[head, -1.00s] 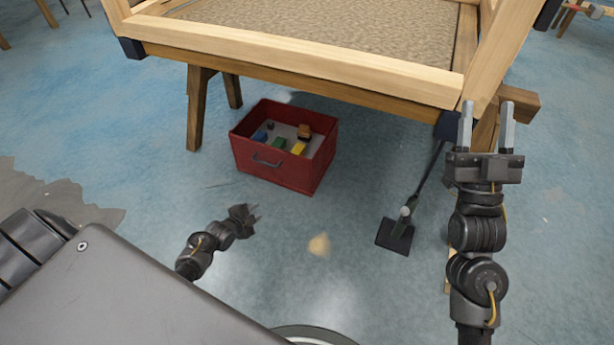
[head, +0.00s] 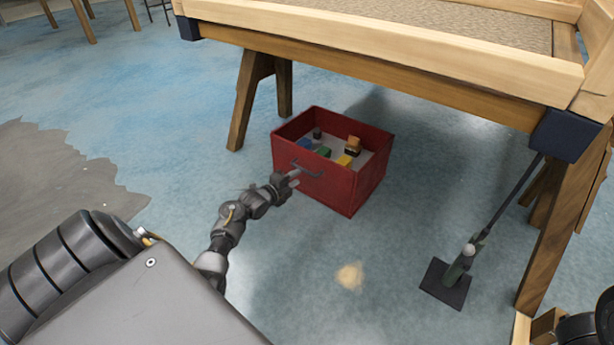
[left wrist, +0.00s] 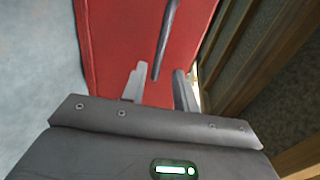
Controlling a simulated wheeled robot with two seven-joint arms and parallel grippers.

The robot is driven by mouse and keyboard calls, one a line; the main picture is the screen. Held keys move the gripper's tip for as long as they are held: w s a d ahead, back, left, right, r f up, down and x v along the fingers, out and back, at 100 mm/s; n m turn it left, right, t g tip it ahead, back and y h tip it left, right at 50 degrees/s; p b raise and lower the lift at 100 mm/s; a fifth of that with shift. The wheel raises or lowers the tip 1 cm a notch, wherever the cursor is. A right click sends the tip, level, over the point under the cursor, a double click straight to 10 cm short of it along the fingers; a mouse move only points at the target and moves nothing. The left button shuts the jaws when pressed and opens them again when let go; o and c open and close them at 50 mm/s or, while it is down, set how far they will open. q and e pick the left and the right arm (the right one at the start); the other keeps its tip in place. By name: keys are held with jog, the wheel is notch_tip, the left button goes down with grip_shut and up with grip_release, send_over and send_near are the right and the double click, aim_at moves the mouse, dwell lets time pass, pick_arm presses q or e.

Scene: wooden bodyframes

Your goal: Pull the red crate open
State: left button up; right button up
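The red crate (head: 335,185) stands on the floor under the wooden frame table, with its grey handle (head: 309,171) on the front face. Several small coloured blocks lie in it. My left gripper (head: 292,180) is right at the left end of the handle. In the left wrist view the fingers (left wrist: 158,88) are apart, and the dark handle bar (left wrist: 166,40) reaches down between them in the picture, in front of the red crate face (left wrist: 110,45). I cannot tell whether a finger touches the bar. My right gripper is out of view.
The wooden frame table (head: 400,75) stands over the crate, with a trestle leg (head: 246,105) to its left. A tool with a flat dark foot (head: 446,284) leans at the right.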

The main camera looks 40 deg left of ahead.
aim_at(307, 172)
pick_arm(q)
jog(key=shift+b+x, duration=2.05)
jog(key=shift+x, duration=1.75)
jog(key=shift+c, duration=0.2)
jog(key=shift+f, duration=0.1)
grip_shut()
